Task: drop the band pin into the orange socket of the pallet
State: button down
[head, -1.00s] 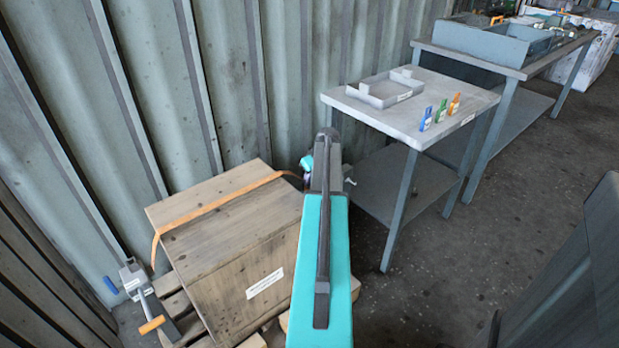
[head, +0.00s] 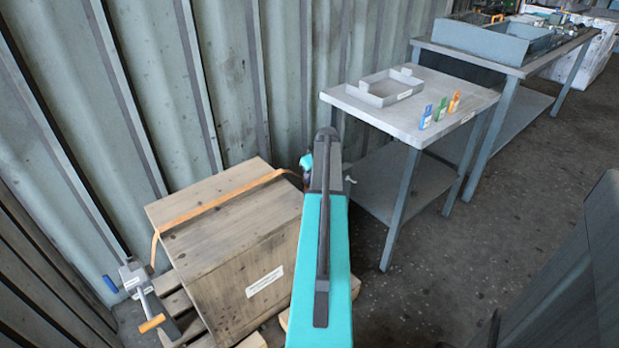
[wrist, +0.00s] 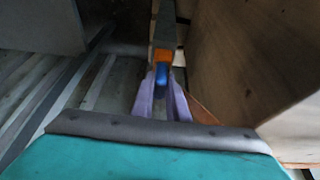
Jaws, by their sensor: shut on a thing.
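In the wrist view, my gripper (wrist: 162,98) has its two pale purple fingers closed on a blue piece (wrist: 161,75), which I take to be the band pin. An orange part (wrist: 163,57) shows right behind the blue piece; I cannot tell whether it is the socket or whether they touch. In the head view, the wooden pallet (head: 178,305) shows under and left of a wooden crate. My arm covers most of the gripper there, and I cannot see the pin or make out a socket in that view.
The wooden crate (head: 235,265) with an orange strap (head: 215,205) stands beside my arm. A grey tool with blue and orange handles (head: 150,300) is at its left. A table (head: 408,115) at right holds a grey tray (head: 385,92) and blue, green and orange tags. Open floor lies at right.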

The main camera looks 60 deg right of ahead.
jog(key=c, duration=1.6)
grip_release()
jog(key=shift+c, duration=0.2)
jog(key=shift+r, duration=0.1)
jog(key=shift+r, duration=0.45)
notch_tip(320, 180, up, 10)
jog(key=p, duration=0.5)
jog(key=shift+f, duration=0.25)
jog(key=w+a+r+p, duration=0.1)
jog(key=w+a+r, duration=0.2)
jog(key=w+a, duration=0.2)
jog(key=w+a+r+p, duration=0.1)
jog(key=w+a+r, duration=0.3)
jog(key=a, duration=0.4)
jog(key=w+a+r+n+p, duration=0.1)
jog(key=w+a+r, duration=0.2)
jog(key=w+a, duration=0.3)
jog(key=shift+w+a+r+y+p, duration=0.25)
jog(key=shift+w+a+y+p, duration=0.1)
jog(key=shift+a, duration=0.1)
